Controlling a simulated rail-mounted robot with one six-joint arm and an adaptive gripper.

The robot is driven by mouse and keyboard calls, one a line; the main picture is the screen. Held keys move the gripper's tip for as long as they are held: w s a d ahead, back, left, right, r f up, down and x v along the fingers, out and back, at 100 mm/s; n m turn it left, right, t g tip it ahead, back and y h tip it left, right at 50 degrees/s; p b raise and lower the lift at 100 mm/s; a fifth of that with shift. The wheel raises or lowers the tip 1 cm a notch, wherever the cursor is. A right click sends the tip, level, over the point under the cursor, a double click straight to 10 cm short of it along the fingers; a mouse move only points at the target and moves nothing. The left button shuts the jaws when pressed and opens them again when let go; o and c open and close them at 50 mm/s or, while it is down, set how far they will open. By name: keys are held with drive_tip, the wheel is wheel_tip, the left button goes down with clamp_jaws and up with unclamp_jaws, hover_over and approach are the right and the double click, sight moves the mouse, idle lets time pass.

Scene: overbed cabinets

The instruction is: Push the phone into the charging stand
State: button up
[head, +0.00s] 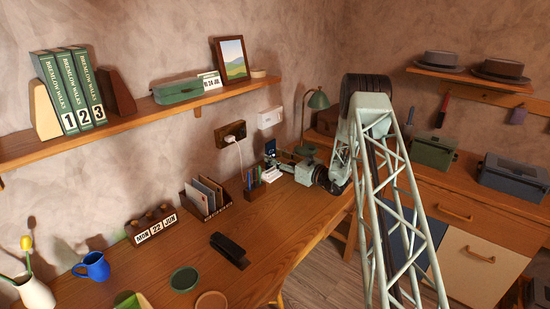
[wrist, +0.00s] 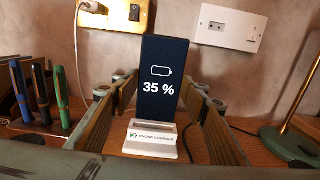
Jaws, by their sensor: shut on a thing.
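The dark phone (wrist: 165,62) stands upright in the wrist view, its screen showing a battery outline and "35 %". My gripper (wrist: 158,96) is shut on the phone, one finger at each side edge. The white charging stand (wrist: 152,143), marked "PHONE CHARGER", is directly below and in front of the phone's lower edge. The phone's bottom meets the stand's upper part; I cannot tell how deep it sits in the slot. In the head view the phone (head: 270,147) is small, at the desk's far end by the wall, with my gripper (head: 284,158) beside it.
A pen holder (head: 254,188) with several pens stands left of the stand. A green lamp (head: 313,106) stands to the right. A wall socket (head: 231,133) with a plugged-in white cable is behind. A letter rack (head: 206,203) and stapler (head: 229,249) are farther along the desk.

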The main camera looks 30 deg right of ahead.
drive_tip(key=shift+f+b, duration=1.15)
drive_tip(key=shift+f, duration=0.8)
idle(1.4)
drive_tip(key=o, duration=1)
drive_tip(key=shift+v, duration=6.05)
